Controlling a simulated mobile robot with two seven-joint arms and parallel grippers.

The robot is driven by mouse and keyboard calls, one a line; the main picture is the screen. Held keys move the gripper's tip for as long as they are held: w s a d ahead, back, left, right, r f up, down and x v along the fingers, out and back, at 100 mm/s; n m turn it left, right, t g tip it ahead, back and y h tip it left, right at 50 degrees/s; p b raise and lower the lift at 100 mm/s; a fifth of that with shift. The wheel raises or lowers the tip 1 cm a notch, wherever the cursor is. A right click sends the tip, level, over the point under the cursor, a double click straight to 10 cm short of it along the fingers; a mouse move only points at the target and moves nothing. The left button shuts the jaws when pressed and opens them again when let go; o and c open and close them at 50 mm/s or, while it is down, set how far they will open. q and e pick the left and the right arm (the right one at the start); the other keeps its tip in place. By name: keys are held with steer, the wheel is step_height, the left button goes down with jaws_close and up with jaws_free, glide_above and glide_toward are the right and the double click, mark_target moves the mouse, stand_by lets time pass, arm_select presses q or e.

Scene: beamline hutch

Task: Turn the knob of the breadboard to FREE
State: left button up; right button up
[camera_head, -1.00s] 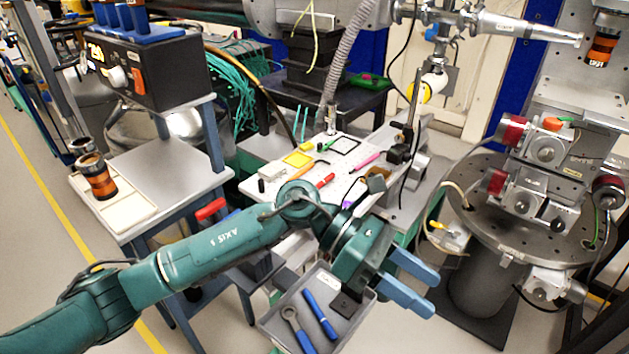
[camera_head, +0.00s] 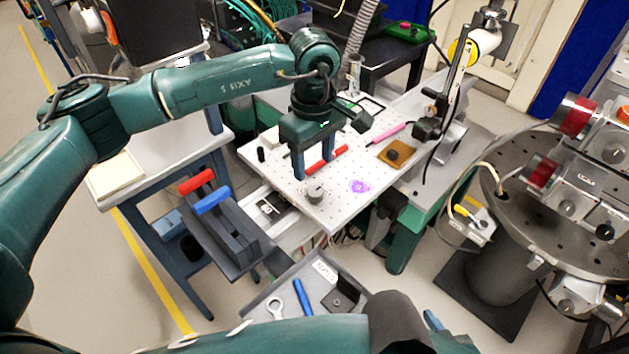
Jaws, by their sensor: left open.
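The breadboard (camera_head: 335,212) is a white perforated plate in the middle of the head view. A small grey round knob (camera_head: 315,192) stands on its near left part; its pointer and any lettering are too small to read. A blue fingertip (camera_head: 433,320), apparently of my right gripper, shows at the bottom edge, mostly hidden.
A red-handled tool (camera_head: 328,160), a pink pen (camera_head: 388,134) and an orange plate with a black knob (camera_head: 397,154) lie on the board. A tools tray (camera_head: 262,312) is below. A round perforated table (camera_head: 505,222) with instruments stands at right.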

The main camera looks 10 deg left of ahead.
mark_target(314, 190)
arm_select(q)
step_height(314, 190, down, 8)
steer(key=shift+r+p, duration=0.2)
steer(key=shift+p, duration=0.15)
steer(key=shift+c, duration=0.3)
steer(key=c, duration=0.9)
